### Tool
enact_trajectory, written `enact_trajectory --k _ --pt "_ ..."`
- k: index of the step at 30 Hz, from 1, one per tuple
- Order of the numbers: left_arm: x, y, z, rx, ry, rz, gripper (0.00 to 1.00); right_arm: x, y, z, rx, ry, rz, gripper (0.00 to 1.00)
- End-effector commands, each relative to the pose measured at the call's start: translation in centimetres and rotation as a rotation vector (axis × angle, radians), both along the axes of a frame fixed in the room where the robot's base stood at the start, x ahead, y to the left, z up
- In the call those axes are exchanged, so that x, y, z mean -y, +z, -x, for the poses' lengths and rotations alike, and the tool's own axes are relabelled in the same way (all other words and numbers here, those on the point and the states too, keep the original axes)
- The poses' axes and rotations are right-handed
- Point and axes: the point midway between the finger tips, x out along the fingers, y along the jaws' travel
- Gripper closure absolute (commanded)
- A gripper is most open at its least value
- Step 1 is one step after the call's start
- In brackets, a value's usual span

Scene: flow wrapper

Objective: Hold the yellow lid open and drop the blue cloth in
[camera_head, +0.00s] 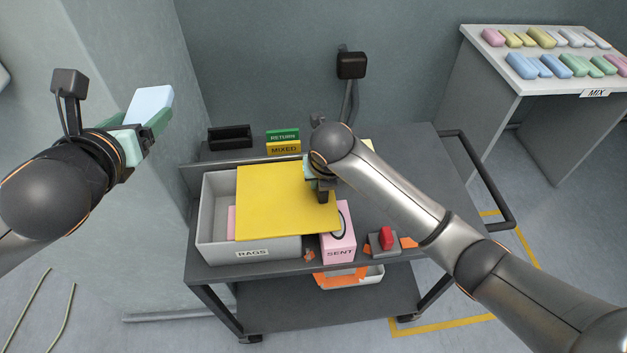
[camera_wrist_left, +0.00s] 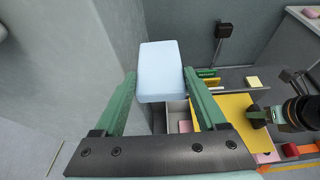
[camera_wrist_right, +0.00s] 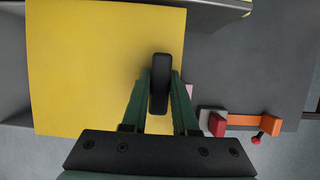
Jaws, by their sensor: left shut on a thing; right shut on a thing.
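The blue cloth (camera_head: 152,103), a pale blue folded block, is held up at the left, away from the cart. My left gripper (camera_head: 146,125) is shut on it; the left wrist view shows the cloth (camera_wrist_left: 160,72) between the green fingers. The grey bin (camera_head: 215,240) labelled RAGS stands on the cart, with something pink (camera_head: 231,222) inside. The yellow lid (camera_head: 270,200) covers much of the bin and reaches beyond its right side; the bin's left part is uncovered. My right gripper (camera_head: 319,180) is shut on the lid's black handle (camera_wrist_right: 160,82).
A pink box (camera_head: 338,243) labelled SENT stands right of the bin, beside a red switch (camera_head: 386,238). MIXED (camera_head: 284,149) and RETURN signs and a black tray (camera_head: 230,137) stand behind. A side table (camera_head: 490,75) holds several coloured cloths.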

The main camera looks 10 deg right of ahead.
Motion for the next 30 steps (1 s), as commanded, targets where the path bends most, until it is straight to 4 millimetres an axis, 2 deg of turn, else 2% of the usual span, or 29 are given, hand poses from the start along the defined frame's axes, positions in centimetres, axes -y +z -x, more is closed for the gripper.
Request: enact_trajectory --k 30 --pt "0.0 0.0 0.0 0.000 0.000 0.000 0.78 6.3 0.1 -0.1 0.003 -0.004 0.004 1.00"
